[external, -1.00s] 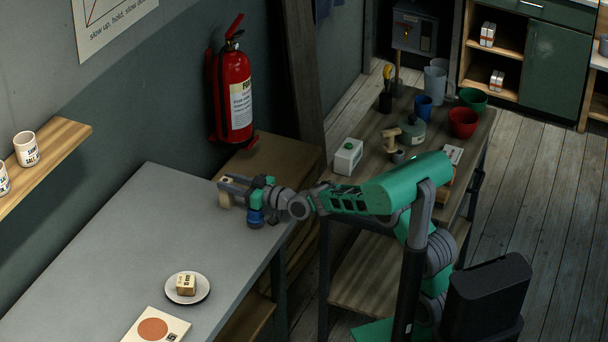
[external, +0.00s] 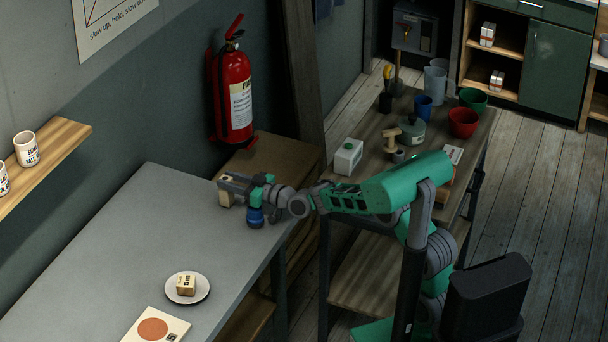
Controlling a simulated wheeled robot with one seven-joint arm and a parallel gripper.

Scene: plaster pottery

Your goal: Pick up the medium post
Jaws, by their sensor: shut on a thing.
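A small tan post (external: 225,199) is at the far right end of the grey table, upright between the fingertips of my gripper (external: 229,185). My gripper is shut on its upper part and reaches in from the right. The fingers hide some of the post. I cannot tell whether its foot touches the table. Its size label, if any, is too small to read.
A blue thing (external: 255,217) shows just below my wrist, close to the table's right edge. A white plate (external: 204,297) with a small labelled block (external: 186,285) and a printed card (external: 157,328) lie nearer. The grey table (external: 130,240) is clear between.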

